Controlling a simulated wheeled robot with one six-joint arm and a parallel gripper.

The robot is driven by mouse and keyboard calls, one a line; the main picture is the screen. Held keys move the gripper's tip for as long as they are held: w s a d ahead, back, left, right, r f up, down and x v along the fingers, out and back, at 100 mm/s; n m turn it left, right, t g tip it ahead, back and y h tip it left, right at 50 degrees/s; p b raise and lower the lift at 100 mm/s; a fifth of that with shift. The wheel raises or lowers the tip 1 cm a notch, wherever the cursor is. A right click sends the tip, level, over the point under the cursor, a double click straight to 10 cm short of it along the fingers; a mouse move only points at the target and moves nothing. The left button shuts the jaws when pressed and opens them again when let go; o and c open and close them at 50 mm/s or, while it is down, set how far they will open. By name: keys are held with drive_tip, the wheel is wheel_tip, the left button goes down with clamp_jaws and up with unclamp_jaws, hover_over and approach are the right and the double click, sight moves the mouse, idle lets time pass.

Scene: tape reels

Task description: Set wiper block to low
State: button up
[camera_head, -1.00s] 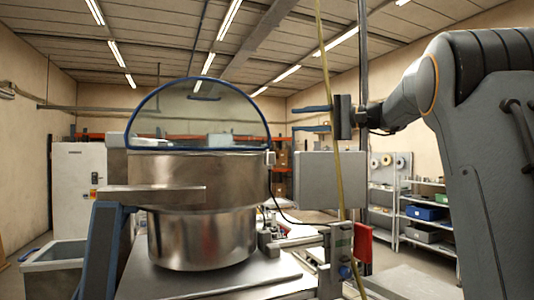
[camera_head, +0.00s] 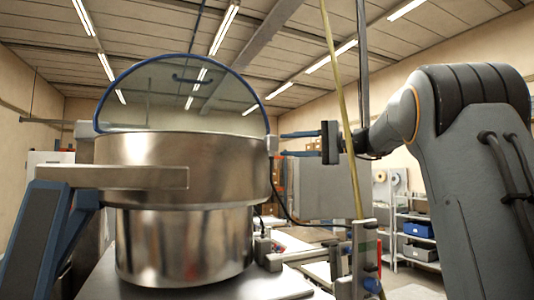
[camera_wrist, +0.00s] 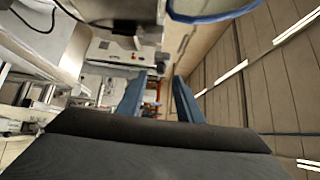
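My gripper (camera_head: 283,144) has two blue fingers, apart with nothing between them. They point left, beside the right rim of a big steel bowl in the picture; I cannot tell the distance in depth. The wrist view also shows the open fingers (camera_wrist: 160,78) with an empty gap. A metal upright with a green label and a blue knob (camera_head: 371,285) stands at the lower right of the bowl. I cannot tell whether it is the wiper block, and no low mark is readable.
The steel bowl (camera_head: 180,165) has a clear, blue-edged lid (camera_head: 185,100) and fills the left. A grey panel (camera_head: 322,188) is below my gripper. A yellow strand (camera_head: 341,100) hangs in front of the panel. Shelves (camera_head: 415,215) with blue bins stand at the back right.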

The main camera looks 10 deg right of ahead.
drive_tip(key=shift+p+x, duration=1.65)
drive_tip(key=shift+x, duration=2.1)
drive_tip(key=shift+s+a, duration=0.1)
drive_tip(key=shift+c, duration=0.5)
clamp_jaws()
